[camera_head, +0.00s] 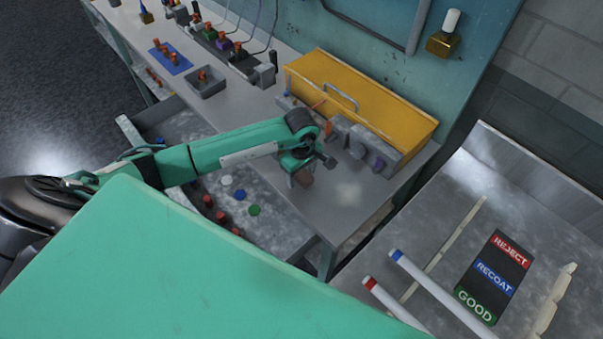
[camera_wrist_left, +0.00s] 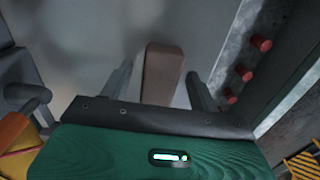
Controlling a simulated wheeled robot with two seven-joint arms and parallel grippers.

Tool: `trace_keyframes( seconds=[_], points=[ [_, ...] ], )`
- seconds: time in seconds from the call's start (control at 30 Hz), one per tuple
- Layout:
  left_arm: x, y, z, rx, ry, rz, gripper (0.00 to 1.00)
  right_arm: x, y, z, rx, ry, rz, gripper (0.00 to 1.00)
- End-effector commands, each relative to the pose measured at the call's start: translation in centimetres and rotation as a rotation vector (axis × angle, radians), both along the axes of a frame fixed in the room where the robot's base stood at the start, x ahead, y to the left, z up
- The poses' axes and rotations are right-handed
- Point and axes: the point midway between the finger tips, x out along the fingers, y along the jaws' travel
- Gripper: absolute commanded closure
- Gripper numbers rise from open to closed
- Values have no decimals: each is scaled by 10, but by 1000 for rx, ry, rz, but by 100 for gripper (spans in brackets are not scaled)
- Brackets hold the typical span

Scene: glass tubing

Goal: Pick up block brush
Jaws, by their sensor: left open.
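A brown block (camera_wrist_left: 163,72), which looks like the block brush, lies between the two fingers of my left gripper (camera_wrist_left: 156,80) in the left wrist view. Grey gaps show on both sides of it, so the fingers are open and apart from it. In the head view my left gripper (camera_head: 300,165) is over the front part of the grey bench, and the brown block (camera_head: 303,178) shows partly below it. Bristles cannot be made out. My right gripper is in neither view.
A yellow box (camera_head: 365,100) with a handle stands behind the gripper, with grey holders (camera_head: 365,145) along its front. A lower grey tray (camera_head: 275,228) holds red pegs and coloured discs. A sorting mat (camera_head: 492,278) lies on the right table. Bench right of the gripper is clear.

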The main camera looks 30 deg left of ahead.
Motion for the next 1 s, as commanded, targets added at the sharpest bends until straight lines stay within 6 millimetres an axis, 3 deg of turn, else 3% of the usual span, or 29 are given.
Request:
trace_keyframes(
  seconds=[0.13,0.3,0.4,0.77,1.0],
  points=[
    [0,0,0,0,0,0,38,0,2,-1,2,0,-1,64],
    [0,0,0,0,0,0,72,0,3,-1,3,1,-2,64],
    [0,0,0,0,0,0,87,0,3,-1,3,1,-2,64],
    [1,0,4,0,-2,0,87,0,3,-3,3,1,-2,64],
    [2,0,34,1,-6,-1,87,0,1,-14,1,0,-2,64]
  ],
)
